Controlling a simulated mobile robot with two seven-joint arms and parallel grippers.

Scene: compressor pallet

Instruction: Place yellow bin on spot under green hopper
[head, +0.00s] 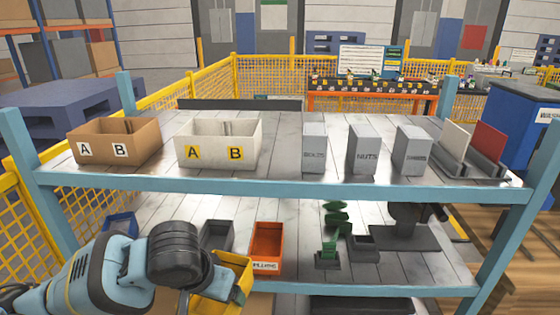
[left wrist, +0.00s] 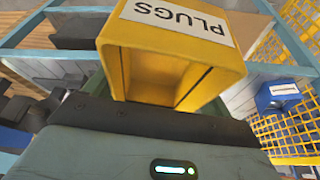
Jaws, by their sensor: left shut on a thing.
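The yellow bin (head: 228,284) is at the front of the lower shelf in the head view, partly hidden by my left arm. In the left wrist view the bin (left wrist: 190,60) fills the upper middle, with a white label reading PLUGS. My left gripper (head: 188,297) is shut on it; its fingertips are mostly hidden. A green, tiered object (head: 336,215), likely the green hopper, stands on the lower shelf to the right of the bin, partly hidden by the upper shelf. A spot under it cannot be made out. My right gripper is not in view.
An orange bin (head: 267,246) and a dark grey bin (head: 216,236) sit behind the yellow bin. A small dark tray (head: 363,250) is beside the green object. The upper shelf edge (head: 300,189) overhangs. Bare lower shelf shows between the orange bin and the green object.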

